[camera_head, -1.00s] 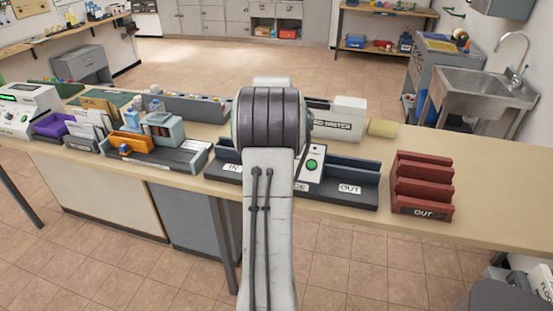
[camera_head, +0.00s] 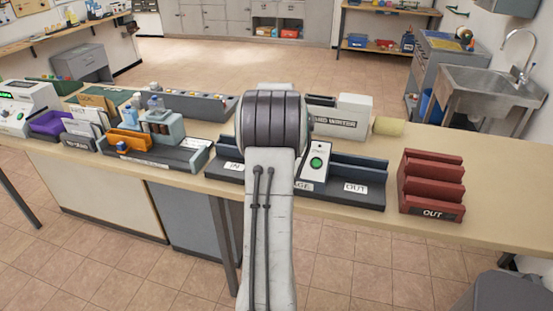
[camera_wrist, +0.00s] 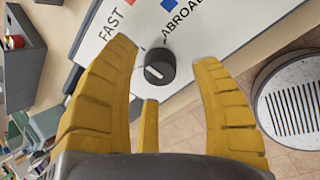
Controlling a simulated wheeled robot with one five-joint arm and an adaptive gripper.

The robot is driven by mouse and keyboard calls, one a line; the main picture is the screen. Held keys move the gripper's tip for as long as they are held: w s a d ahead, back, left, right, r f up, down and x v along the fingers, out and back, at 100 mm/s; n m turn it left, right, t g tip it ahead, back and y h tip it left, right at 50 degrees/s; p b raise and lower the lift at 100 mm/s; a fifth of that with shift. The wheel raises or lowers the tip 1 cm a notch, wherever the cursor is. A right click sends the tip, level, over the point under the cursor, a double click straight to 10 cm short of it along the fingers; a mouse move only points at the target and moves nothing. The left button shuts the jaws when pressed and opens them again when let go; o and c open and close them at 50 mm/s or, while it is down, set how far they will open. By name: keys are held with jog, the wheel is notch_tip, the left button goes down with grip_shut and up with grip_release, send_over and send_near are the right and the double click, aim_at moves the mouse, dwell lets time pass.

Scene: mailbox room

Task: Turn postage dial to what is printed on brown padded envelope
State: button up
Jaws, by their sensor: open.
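In the wrist view a round black dial (camera_wrist: 159,67) with a light pointer mark stands on a white panel (camera_wrist: 185,25). The words FAST and ABROAD and red and blue squares are printed by it. The mark lies on the dial's lower-left part in the picture; I cannot tell which label it marks. My gripper (camera_wrist: 166,52) is open, its yellow fingers on either side of the dial with gaps showing. In the head view my arm hides gripper and dial. A tan item (camera_head: 92,102) stands in the left rack; I cannot tell if it is the padded envelope.
A round grilled object (camera_wrist: 297,100) is at right in the wrist view.

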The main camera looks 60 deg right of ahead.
jog(key=shift+x, duration=0.85)
jog(key=shift+a, duration=0.1)
jog(key=shift+c, duration=0.2)
grip_shut()
jog(key=n+b, duration=0.1)
jog(key=b, duration=0.1)
jog(key=shift+f+b, duration=0.2)
jog(key=shift+b, duration=0.1)
jog(key=shift+s+r+n+b, duration=0.15)
jog(key=shift+n+b, duration=0.25)
jog(key=shift+n, duration=0.7)
jog(key=shift+o, duration=0.2)
grip_release()
jog(key=shift+r, duration=0.1)
